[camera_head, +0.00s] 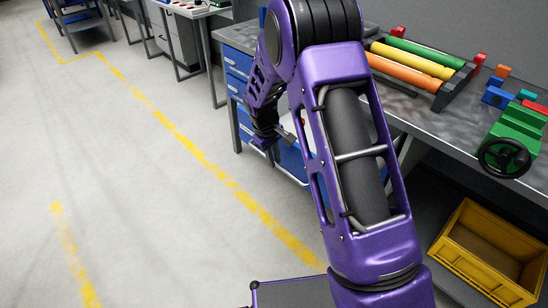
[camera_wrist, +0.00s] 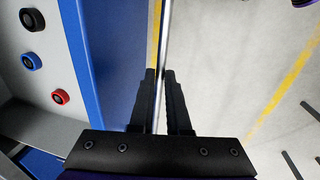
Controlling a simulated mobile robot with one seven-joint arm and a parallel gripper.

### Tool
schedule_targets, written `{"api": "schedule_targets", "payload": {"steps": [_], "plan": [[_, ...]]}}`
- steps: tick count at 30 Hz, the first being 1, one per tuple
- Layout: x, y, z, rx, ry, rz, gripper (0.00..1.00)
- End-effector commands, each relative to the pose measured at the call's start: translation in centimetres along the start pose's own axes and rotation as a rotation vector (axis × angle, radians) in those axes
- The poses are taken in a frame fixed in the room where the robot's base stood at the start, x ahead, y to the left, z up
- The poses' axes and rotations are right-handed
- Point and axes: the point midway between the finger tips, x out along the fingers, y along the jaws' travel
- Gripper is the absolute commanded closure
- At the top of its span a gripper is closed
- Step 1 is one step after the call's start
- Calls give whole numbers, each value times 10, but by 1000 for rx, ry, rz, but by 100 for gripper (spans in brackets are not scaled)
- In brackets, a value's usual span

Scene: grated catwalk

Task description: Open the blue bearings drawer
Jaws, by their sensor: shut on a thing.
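The blue drawer front (camera_wrist: 98,50) shows in the wrist view with a metal bar handle (camera_wrist: 164,30) alongside it. My gripper (camera_wrist: 160,74) has a black finger on each side of the bar and is shut on it. Behind the front, the drawer's pale interior (camera_wrist: 50,98) is exposed, with bearings (camera_wrist: 32,62) in it, so the drawer stands pulled out. In the head view my gripper (camera_head: 264,142) is beside the pulled-out drawer (camera_head: 291,162) under the bench. My arm hides much of the drawer there.
The workbench (camera_head: 425,115) carries a rack of coloured rollers (camera_head: 412,60), a green vise (camera_head: 515,135) and several small blocks. A yellow crate (camera_head: 490,255) sits below on the right. The floor (camera_head: 120,190) on the left, with yellow lines, is clear.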

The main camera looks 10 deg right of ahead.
Motion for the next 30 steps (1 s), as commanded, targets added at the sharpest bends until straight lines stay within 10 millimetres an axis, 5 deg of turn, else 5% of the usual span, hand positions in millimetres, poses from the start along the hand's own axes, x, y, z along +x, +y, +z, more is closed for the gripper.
{"api": "schedule_targets", "payload": {"steps": [2,3,7,20,30], "plan": [[1,0,1,0,-2,-1,100],[1,0,1,0,-2,-1,78],[0,0,1,1,-2,0,55],[-12,1,-1,1,2,1,55],[-90,1,-1,1,4,2,55]]}}
